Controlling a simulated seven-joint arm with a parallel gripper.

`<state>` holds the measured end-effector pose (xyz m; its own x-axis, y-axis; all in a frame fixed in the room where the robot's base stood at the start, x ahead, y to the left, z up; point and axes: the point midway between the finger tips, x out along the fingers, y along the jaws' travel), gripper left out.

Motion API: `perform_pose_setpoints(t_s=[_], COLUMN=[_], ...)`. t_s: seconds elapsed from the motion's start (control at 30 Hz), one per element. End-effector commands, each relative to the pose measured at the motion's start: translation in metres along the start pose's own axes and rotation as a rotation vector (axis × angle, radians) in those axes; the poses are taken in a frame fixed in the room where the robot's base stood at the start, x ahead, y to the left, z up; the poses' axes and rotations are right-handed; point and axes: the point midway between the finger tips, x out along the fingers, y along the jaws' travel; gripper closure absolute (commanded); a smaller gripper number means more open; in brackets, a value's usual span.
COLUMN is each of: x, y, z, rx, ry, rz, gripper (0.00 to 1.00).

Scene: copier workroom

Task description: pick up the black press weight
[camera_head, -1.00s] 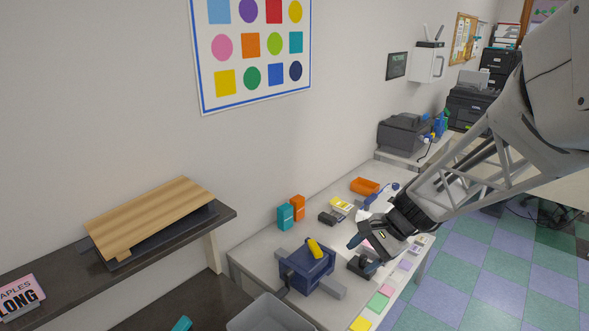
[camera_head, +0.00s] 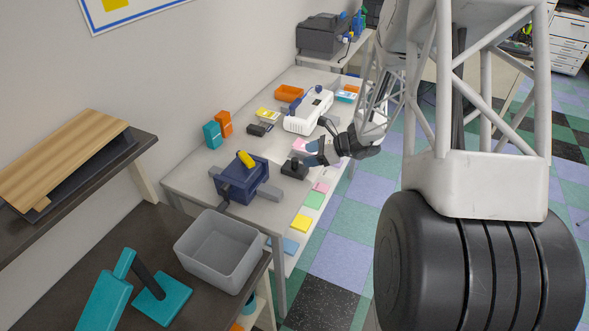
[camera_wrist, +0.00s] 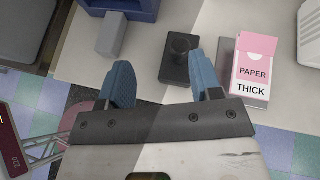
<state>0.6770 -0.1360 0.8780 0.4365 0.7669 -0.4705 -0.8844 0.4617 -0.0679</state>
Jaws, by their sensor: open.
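The black press weight (camera_head: 294,169) is a dark block with a round knob on top, standing on the light table. In the wrist view the weight (camera_wrist: 176,68) lies just beyond my fingertips, toward the right finger, which overlaps its edge in the picture. My gripper (camera_head: 314,153) is beside the weight on its right in the head view. In the wrist view my gripper (camera_wrist: 160,72) has its two blue fingers spread apart with nothing between them. I cannot tell whether the right finger touches the weight.
A pink and white paper box (camera_wrist: 252,72) stands close to the right finger. A blue device (camera_head: 238,180) with a yellow handle and grey bar stands left of the weight. A white machine (camera_head: 308,112) is behind.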

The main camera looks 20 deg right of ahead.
Motion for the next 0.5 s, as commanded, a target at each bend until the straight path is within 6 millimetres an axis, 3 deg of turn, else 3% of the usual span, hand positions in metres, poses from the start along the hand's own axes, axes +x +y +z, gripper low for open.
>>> perform_pose_setpoints(t_s=[0.2,0.5], x=[0.002,0.002], y=[-0.018,-0.021], z=[-0.028,-0.032], rx=[0.096,0.11], ry=[-0.033,-0.038], rz=[-0.056,-0.066], gripper=[0.41,0.41])
